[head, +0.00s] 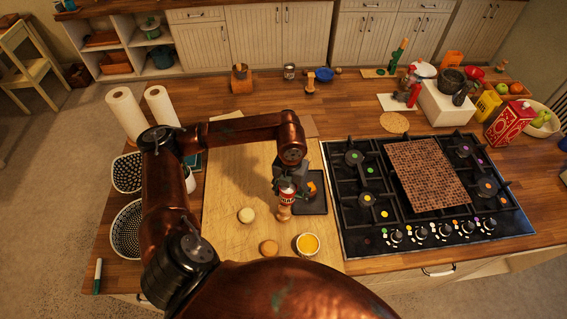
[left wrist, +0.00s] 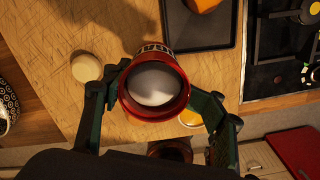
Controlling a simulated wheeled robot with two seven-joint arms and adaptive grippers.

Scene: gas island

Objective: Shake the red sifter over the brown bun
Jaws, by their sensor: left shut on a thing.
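My left gripper (head: 287,184) is shut on the red sifter (head: 287,196), holding it over the wooden board, right of and farther back than the brown bun. In the left wrist view the sifter (left wrist: 155,88) shows its open round end with white inside, between the two fingers. The brown bun (head: 268,248) lies on the board near its front edge. A paler bun (head: 246,215) lies farther left on the board and also shows in the left wrist view (left wrist: 87,68). My right gripper is out of view.
A bowl of yellow filling (head: 308,244) stands right of the brown bun. A dark tray (head: 314,205) with an orange piece lies behind it. The black gas stove (head: 350,215) is to the right. Paper towels (head: 127,112) and patterned bowls (head: 126,230) stand left.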

